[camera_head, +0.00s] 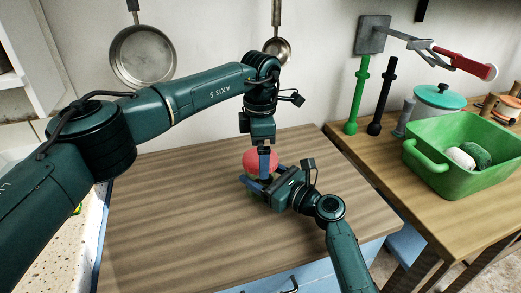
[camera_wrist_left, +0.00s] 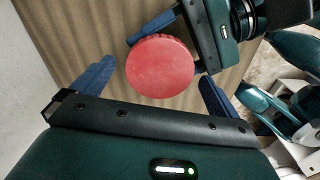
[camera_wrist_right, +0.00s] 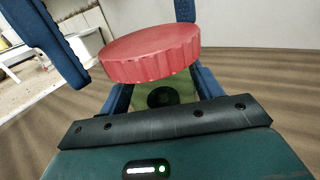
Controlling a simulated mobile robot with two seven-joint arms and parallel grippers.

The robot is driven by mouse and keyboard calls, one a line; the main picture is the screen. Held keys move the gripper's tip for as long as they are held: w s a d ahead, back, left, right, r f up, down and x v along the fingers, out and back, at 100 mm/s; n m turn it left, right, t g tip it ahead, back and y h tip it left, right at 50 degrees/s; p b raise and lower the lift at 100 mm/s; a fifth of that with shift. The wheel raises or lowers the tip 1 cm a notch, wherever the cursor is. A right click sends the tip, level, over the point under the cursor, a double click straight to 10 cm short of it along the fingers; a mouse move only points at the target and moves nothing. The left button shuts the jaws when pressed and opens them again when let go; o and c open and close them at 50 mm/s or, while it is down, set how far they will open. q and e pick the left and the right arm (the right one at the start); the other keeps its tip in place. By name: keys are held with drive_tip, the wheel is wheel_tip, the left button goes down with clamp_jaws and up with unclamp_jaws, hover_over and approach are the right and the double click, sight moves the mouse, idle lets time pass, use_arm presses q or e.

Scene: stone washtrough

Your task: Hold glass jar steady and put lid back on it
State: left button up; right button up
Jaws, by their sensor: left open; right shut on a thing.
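A red lid (camera_wrist_right: 150,55) with a ribbed edge sits on top of the glass jar (camera_wrist_right: 180,90) in the right wrist view. I cannot tell whether it is fully seated. The lid also shows in the head view (camera_head: 258,158) and from above in the left wrist view (camera_wrist_left: 160,75). My right gripper (camera_wrist_right: 160,92) is shut on the jar below the lid. My left gripper (camera_wrist_left: 156,88) points down from above, open, with one finger on each side of the lid and gaps between. The jar is mostly hidden by the grippers and lid.
The jar stands on a striped wooden top (camera_head: 170,210), otherwise clear around it. To the right, a wooden counter holds a green basin (camera_head: 455,165), a pot with a teal lid (camera_head: 440,97) and upright bottle-like items. Pans (camera_head: 143,55) hang on the wall behind.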

use_arm(q)
drive_tip(key=shift+r, duration=0.1)
wheel_tip(320, 180, up, 12)
idle(0.4)
use_arm(e)
drive_tip(key=o, duration=2)
drive_tip(key=shift+c, duration=0.2)
use_arm(q)
drive_tip(key=shift+r+p, duration=0.25)
drive_tip(key=shift+p, duration=0.1)
use_arm(e)
drive_tip(key=v, duration=1.3)
drive_tip(key=shift+s, duration=0.1)
